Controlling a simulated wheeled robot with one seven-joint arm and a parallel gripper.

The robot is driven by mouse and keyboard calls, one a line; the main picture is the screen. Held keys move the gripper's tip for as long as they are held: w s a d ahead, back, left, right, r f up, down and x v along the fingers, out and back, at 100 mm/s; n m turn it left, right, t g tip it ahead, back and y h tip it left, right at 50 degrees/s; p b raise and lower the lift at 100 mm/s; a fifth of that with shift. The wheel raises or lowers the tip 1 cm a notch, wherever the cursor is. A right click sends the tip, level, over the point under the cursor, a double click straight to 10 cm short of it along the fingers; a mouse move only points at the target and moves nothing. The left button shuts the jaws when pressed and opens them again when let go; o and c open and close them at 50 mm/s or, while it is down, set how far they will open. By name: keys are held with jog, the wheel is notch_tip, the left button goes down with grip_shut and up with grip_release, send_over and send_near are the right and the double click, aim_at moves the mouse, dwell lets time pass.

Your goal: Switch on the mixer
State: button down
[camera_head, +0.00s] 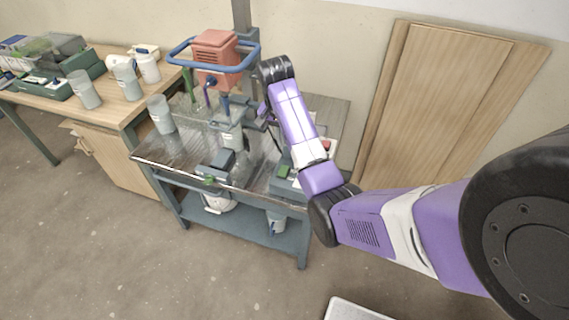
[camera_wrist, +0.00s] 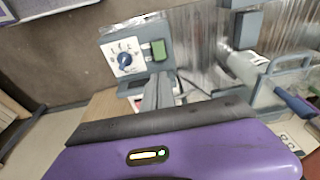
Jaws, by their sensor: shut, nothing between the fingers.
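The mixer has an orange-red motor head (camera_head: 215,50) with a blue ring handle (camera_head: 180,48), mounted on a grey column above the metal-topped bench. In the wrist view, a grey control box (camera_wrist: 112,42) carries a white panel with a dark dial (camera_wrist: 124,59) and a green switch (camera_wrist: 158,50). My gripper (camera_wrist: 160,78) is shut and empty, with its grey fingertips just below the green switch in the picture. I cannot tell if they touch the box.
Another bucket (camera_head: 161,114) stands at the bench's left edge. A green-topped device (camera_head: 284,172) sits at the bench's front right. A wooden table with buckets adjoins on the left. Wooden boards (camera_head: 440,100) lean against the wall.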

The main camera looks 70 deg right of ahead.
aim_at(285, 168)
jog(key=f, duration=0.4)
jog(key=d+f+p, duration=0.1)
jog(key=f, duration=0.4)
jog(key=d+f, duration=0.1)
jog(key=f, duration=0.3)
jog(key=shift+d+f, duration=0.2)
jog(key=shift+f, duration=0.2)
jog(key=shift+w, duration=0.1)
jog(key=shift+d+f+y+b, duration=0.25)
jog(key=shift+f+y+b, duration=0.05)
jog(key=shift+f, duration=0.05)
jog(key=shift+a+r, duration=0.1)
jog(key=shift+a, duration=0.05)
jog(key=shift+a+p, duration=0.1)
jog(key=shift+p, duration=0.25)
jog(key=shift+a+r+p, duration=0.15)
jog(key=shift+a+p, duration=0.6)
jog(key=shift+d+r, duration=0.1)
